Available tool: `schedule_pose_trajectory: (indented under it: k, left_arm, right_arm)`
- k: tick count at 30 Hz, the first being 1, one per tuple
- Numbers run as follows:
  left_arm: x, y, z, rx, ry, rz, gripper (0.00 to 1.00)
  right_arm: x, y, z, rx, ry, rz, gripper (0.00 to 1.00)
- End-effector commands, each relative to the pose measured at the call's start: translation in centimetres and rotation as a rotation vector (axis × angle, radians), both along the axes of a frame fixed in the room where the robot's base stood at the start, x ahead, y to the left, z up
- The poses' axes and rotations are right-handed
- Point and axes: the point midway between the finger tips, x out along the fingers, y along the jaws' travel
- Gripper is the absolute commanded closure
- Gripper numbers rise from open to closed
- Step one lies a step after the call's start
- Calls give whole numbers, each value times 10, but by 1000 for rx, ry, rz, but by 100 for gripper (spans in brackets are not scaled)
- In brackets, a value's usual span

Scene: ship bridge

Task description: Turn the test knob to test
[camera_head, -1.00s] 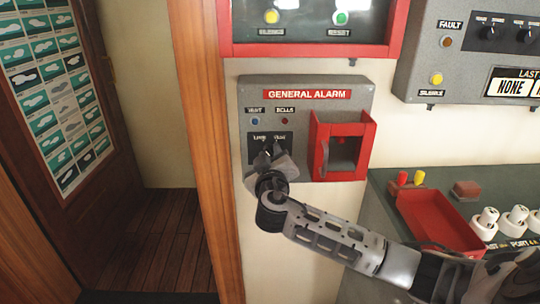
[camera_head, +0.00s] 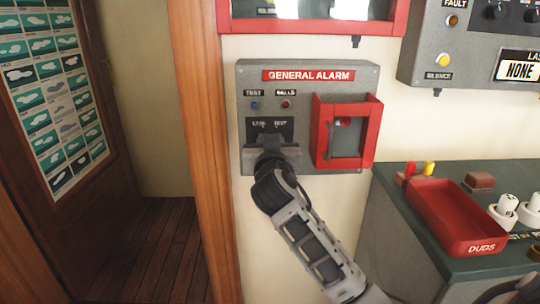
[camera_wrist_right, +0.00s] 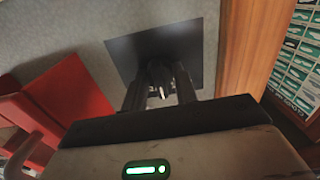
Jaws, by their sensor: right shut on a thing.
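The grey general alarm box (camera_head: 352,77) hangs on the wall in the head view. Its black knob plate (camera_head: 284,124) carries two position labels, the right one reading like TEST. My right gripper (camera_head: 272,145) is at this plate and hides most of the knob. In the right wrist view my right gripper (camera_wrist_right: 160,92) has its two fingers around the dark test knob (camera_wrist_right: 158,78), which has a pale pointer mark, against the black plate. It is shut on the knob.
A red open-fronted cover (camera_head: 369,131) juts out right of the knob plate. A red DUDS tray (camera_head: 455,215) sits on the green console at right. A wooden door frame (camera_head: 205,150) stands close on the left.

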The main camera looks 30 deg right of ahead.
Motion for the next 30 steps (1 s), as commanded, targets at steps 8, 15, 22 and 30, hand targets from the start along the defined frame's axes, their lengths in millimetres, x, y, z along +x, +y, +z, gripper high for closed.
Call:
schedule_pose_trajectory:
  k: [8, 15, 22, 30]
  left_arm:
    - [4, -4, -9, -45, -25, 8, 64]
    - [5, -7, -10, -75, -34, 20, 64]
    - [4, -7, -12, -85, -32, 22, 64]
    - [3, -8, -11, -91, -36, 24, 64]
  right_arm:
    - [0, 0, -5, 229, -135, -1, 94]
    - [0, 0, -3, 387, -232, -1, 94]
    - [0, 0, -2, 489, -294, -2, 94]
    - [0, -1, -2, 540, -326, -3, 94]
